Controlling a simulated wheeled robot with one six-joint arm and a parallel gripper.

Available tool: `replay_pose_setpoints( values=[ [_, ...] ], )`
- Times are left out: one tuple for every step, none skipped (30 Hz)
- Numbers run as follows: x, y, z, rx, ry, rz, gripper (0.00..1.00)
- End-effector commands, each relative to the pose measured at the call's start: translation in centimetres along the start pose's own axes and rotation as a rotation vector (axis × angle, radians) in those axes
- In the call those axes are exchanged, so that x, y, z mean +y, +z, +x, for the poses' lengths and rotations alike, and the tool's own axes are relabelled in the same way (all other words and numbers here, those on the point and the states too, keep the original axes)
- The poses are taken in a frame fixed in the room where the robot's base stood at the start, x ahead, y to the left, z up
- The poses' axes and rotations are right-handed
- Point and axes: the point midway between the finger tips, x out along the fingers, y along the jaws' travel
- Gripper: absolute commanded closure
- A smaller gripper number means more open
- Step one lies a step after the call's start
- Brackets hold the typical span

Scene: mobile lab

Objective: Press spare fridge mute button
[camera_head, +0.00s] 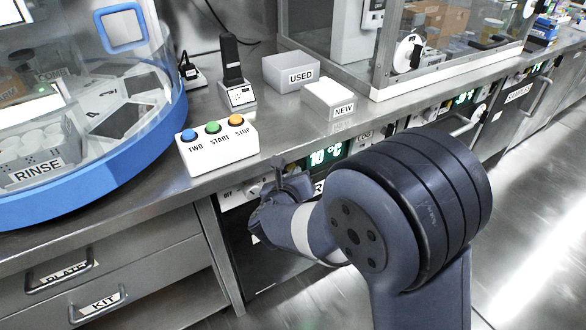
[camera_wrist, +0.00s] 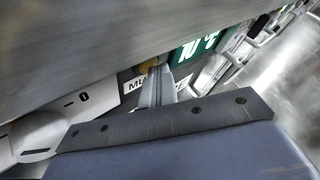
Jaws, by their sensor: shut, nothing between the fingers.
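The fridge under the counter has a control panel (camera_head: 234,196) with a green "10 °C" display (camera_head: 325,153), which also shows in the wrist view (camera_wrist: 195,48). In the wrist view a label starting "MU" (camera_wrist: 133,86) is partly covered by my gripper (camera_wrist: 160,70). In the head view my gripper (camera_head: 279,163) is just below the counter edge.
A dial knob (camera_wrist: 38,138) is left of my fingers. The counter edge (camera_wrist: 90,40) overhangs close above. On the counter stand a white box with blue, green and orange buttons (camera_head: 218,150), a NEW box (camera_head: 329,99) and a USED bin (camera_head: 291,73).

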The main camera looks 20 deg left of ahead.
Motion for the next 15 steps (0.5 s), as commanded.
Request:
replay_pose_setpoints(
  values=[
    [0.0, 0.0, 0.0, -0.001, 0.000, 0.000, 1.00],
    [0.0, 0.0, 0.0, -0.001, 0.000, 0.000, 1.00],
    [0.0, 0.0, -0.1, -0.001, 0.000, 0.000, 1.00],
    [-0.1, -0.1, -0.1, -0.001, 0.000, 0.000, 1.00],
    [-0.1, -0.2, -0.2, -0.001, 0.000, 0.000, 1.00],
    [-0.2, -0.3, -0.3, -0.001, 0.001, 0.000, 1.00],
    [-0.2, -0.4, -0.4, -0.001, 0.001, 0.000, 1.00],
    [-0.3, -0.5, -0.5, -0.002, 0.001, 0.000, 1.00],
    [-0.4, -0.6, -0.7, -0.002, 0.000, 0.001, 1.00],
    [-0.5, -0.7, -0.8, -0.002, 0.001, 0.001, 1.00],
    [-0.6, -0.8, -0.9, -0.001, 0.001, 0.000, 1.00],
    [-0.7, -0.9, -1.1, -0.001, 0.001, 0.000, 1.00],
    [-0.8, -0.9, -1.2, -0.001, 0.001, 0.000, 1.00],
    [-0.8, -0.9, -1.2, -0.001, 0.001, 0.000, 1.00],
    [-0.9, -0.9, -1.3, -0.001, 0.001, 0.000, 1.00]
  ],
)
